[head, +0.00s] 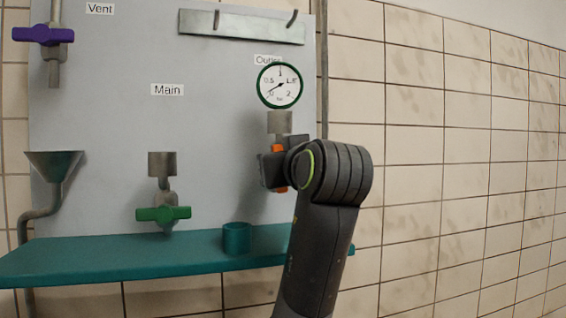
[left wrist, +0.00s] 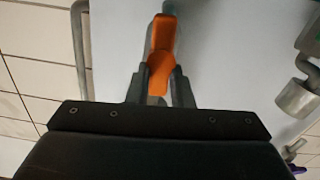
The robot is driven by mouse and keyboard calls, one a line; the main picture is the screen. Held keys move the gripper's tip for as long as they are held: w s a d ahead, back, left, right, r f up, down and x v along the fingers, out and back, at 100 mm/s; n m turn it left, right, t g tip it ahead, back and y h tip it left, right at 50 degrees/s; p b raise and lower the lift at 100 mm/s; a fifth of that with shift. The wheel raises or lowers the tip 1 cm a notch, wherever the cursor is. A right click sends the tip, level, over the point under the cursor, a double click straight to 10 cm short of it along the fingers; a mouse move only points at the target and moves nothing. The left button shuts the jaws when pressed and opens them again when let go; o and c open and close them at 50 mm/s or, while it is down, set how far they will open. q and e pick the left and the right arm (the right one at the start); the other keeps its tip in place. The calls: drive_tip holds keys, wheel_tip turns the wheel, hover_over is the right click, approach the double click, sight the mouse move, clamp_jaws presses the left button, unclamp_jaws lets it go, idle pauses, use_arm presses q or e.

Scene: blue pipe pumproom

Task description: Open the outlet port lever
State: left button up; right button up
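The outlet lever is orange and stands roughly upright below the round gauge in the head view, with its upper end (head: 278,148) and lower end showing around my gripper. My left gripper (head: 272,168) is at the lever, seen from the side, and hides its middle. In the left wrist view the orange lever (left wrist: 161,52) lies between the two dark fingers of my left gripper (left wrist: 160,90), which are close against both its sides. The outlet pipe (head: 280,122) shows above the gripper. My right gripper is in neither view.
The gauge (head: 280,86) hangs just above the gripper. A green valve handle (head: 163,214) is under the Main label, and a purple one (head: 43,35) is near Vent. A teal shelf (head: 110,260) holds a teal cup (head: 237,239). A funnel (head: 54,165) is at left.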

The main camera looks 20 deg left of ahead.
use_arm(q)
clamp_jaws()
drive_tip(key=shift+m, duration=0.8)
drive_tip(key=o, duration=0.7)
unclamp_jaws()
drive_tip(key=b+v, duration=0.8)
drive_tip(key=v, duration=0.9)
drive_tip(key=shift+d, duration=0.25)
